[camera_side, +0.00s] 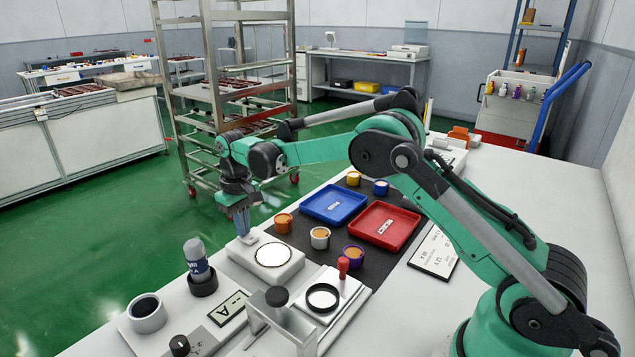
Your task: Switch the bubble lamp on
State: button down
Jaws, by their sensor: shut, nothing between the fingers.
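The bubble lamp looks to be the low white box (290,272) with a round, pale disc framed by a dark ring on its top, left of centre on the bench. The disc looks bright, but I cannot tell whether it is lit. My gripper (244,232) points down at the far left corner of this box. Its fingers are shut with nothing between them. The fingertips are close to the box's edge, and I cannot tell whether they touch it. Any switch there is hidden or too small to make out.
A blue tray (312,215) and a red tray (410,231) lie on a dark mat, with several small cups around them. A grey-blue bottle (196,258) stands in a dark holder at left. A press-like fixture (279,318) with a black knob stands in front.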

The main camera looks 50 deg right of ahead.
jog(key=shift+r, duration=3.45)
jog(key=s+a+r+t, duration=0.1)
jog(key=s+r+t, duration=0.3)
jog(key=s+r, duration=0.45)
jog(key=s+a+f+t, duration=0.1)
jog(key=s+f+t, duration=0.2)
jog(key=s, duration=0.8)
notch_tip(320, 180, down, 2)
jog(key=shift+s+f, duration=0.2)
jog(key=shift+s, duration=0.15)
